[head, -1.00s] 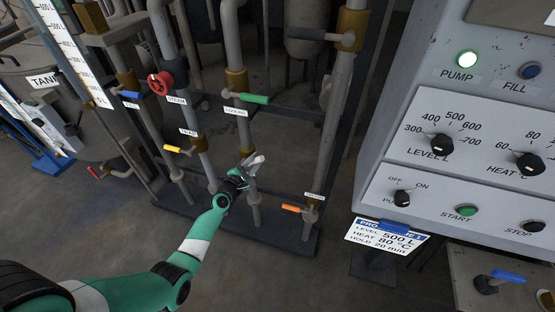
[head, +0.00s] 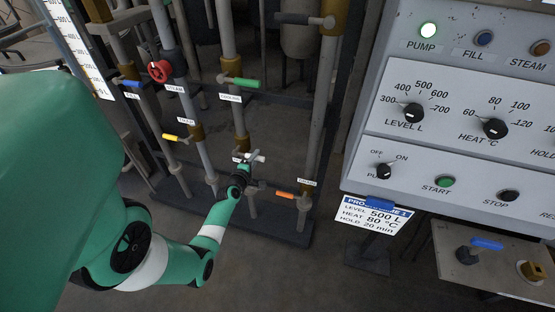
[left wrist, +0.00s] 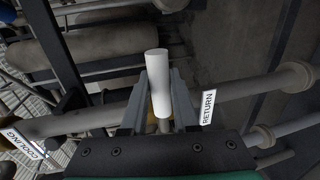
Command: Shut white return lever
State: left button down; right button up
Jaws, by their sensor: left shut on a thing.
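The white return lever (left wrist: 158,82) stands between the two fingers of my left gripper (left wrist: 158,100) in the left wrist view, with the RETURN label (left wrist: 208,107) just to its right. In the head view my left gripper (head: 245,165) is at the white lever (head: 256,158), low on the middle pipe and below the green lever. The jaws are shut on the lever. The gripper partly hides the valve body. My right gripper is not in view.
A green lever (head: 245,83) is above, a yellow lever (head: 171,137) is to the left and an orange lever (head: 285,194) is to the right. A blue lever (head: 129,84) and a red wheel (head: 159,71) are at upper left. The control panel (head: 455,150) fills the right side.

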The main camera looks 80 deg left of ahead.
pick_arm(q)
jog(key=shift+f, duration=0.15)
jog(key=c, duration=0.7)
grip_release()
jog(key=p+v, duration=0.1)
jog(key=v, duration=1)
jog(key=shift+s+d+p, duration=0.1)
jog(key=shift+d+p, duration=0.2)
jog(key=shift+p, duration=0.1)
